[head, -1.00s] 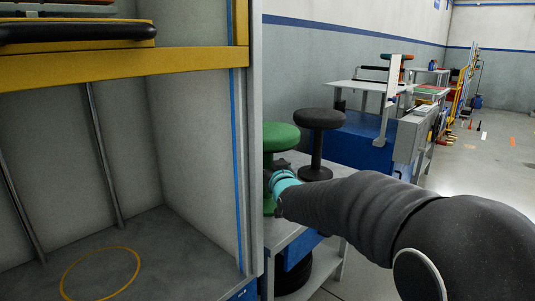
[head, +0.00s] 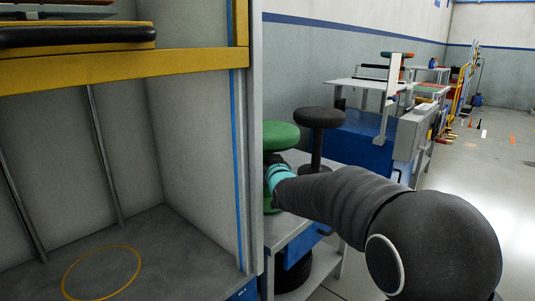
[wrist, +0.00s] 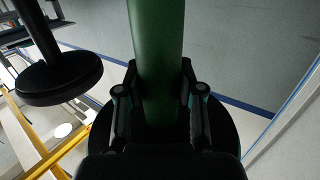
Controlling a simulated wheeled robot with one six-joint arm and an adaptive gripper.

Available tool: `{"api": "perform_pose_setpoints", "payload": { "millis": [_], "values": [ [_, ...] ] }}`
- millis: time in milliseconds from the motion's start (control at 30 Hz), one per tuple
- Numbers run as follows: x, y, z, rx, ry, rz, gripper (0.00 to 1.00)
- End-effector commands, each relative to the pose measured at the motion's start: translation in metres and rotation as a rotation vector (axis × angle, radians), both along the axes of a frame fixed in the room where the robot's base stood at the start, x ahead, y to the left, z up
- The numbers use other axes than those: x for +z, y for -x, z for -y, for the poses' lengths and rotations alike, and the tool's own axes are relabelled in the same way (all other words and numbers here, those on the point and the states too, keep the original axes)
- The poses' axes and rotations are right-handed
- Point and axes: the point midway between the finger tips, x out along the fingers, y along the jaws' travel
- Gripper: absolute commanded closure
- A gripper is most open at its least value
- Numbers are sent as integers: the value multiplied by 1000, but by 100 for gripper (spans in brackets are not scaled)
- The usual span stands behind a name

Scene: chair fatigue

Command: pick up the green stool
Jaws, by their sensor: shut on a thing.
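The green stool (head: 281,137) stands on a grey bench just right of the tall cabinet's edge in the head view. Its round green seat shows, and the cabinet edge hides part of it. My gripper is around its post, mostly hidden in the head view behind my wrist with its teal band. In the wrist view the green post (wrist: 157,50) runs between the two fingers of my gripper (wrist: 158,100), which is shut on it. I cannot tell whether the base is touching the bench.
A black stool (head: 318,119) stands close to the right of the green one; it also shows in the wrist view (wrist: 60,75). The grey cabinet (head: 200,150) with a yellow beam (head: 120,66) is close on the left. A yellow ring (head: 101,272) marks its floor. Open floor lies at right.

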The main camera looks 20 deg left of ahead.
Motion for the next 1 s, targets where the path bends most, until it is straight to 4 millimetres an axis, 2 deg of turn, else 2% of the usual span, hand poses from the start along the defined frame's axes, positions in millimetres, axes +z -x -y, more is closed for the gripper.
{"api": "perform_pose_setpoints", "payload": {
  "millis": [33,367,700,1000],
  "values": [
    [5,0,0,0,-5,7,100],
    [10,0,0,0,-6,8,100],
    [50,0,0,0,-7,10,100],
    [71,-7,42,-3,-5,9,100]
  ]
}}
